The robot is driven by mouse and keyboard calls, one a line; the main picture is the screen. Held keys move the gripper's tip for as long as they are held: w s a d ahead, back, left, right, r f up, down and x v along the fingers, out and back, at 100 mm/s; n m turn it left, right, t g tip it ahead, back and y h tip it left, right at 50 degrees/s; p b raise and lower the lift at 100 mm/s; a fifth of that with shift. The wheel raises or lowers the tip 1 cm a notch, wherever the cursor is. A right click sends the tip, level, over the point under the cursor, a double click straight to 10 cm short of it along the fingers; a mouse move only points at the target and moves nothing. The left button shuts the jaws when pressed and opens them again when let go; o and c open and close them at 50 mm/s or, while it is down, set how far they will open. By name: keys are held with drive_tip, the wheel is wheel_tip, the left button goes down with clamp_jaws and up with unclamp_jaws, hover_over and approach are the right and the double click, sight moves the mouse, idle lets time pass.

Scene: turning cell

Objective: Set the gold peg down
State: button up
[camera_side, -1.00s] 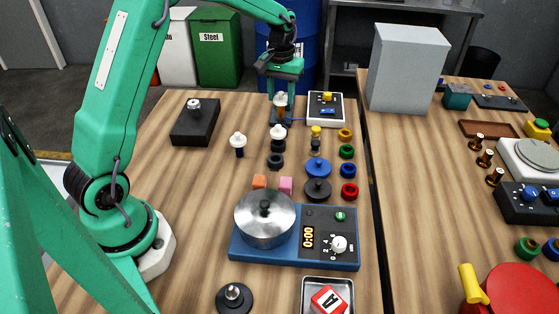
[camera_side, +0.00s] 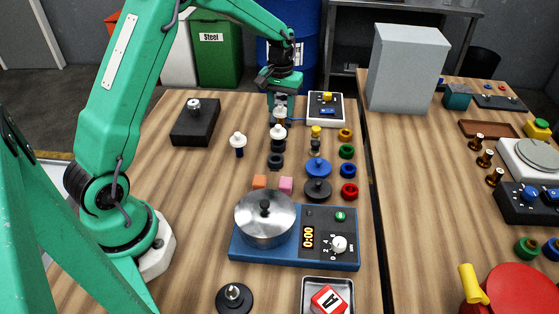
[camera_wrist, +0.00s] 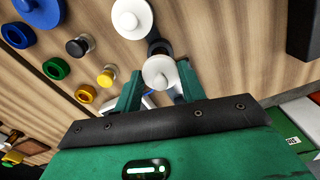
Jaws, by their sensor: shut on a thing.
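My gripper (camera_side: 280,117) is low over the far middle of the wooden bench, its green fingers pointing down. It is shut on the gold peg, whose round white head (camera_side: 280,112) shows between the fingers. The head also shows in the wrist view (camera_wrist: 158,73), between the two fingers (camera_wrist: 160,88). The gold shaft is hidden now. A black piece stands close by the head in the wrist view. I cannot tell whether the peg's foot touches anything.
A control box (camera_side: 325,107) is close on the right, with coloured rings (camera_side: 347,152) nearer.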

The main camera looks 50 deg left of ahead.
drive_tip(key=shift+f, duration=0.6)
drive_tip(key=o, duration=1.1)
drive_tip(key=shift+r, duration=0.1)
wheel_tip(320, 180, up, 13)
idle(0.5)
